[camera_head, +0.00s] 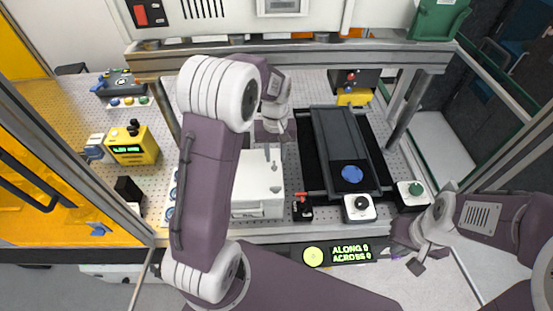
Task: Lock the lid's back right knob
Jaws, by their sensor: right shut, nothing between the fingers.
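A white box with a pale lid (257,186) stands on the perforated table, partly hidden behind my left arm. Two small grey fittings show on the lid's right side: a back right one (274,167) and a front right one (276,189). I cannot tell which way either is turned. My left gripper (273,153) points down just above the back right fitting. Its fingers are too small to tell the gap or any contact. My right gripper (413,265) is shut and empty, low at the right, outside the table's front edge.
A black stage with a blue disc (351,175) is right of the box. A red-handled switch (302,206), a black-knob box (360,207) and a green-button box (414,193) line the front. A metal frame (300,53) spans above. A yellow meter (133,146) stands left.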

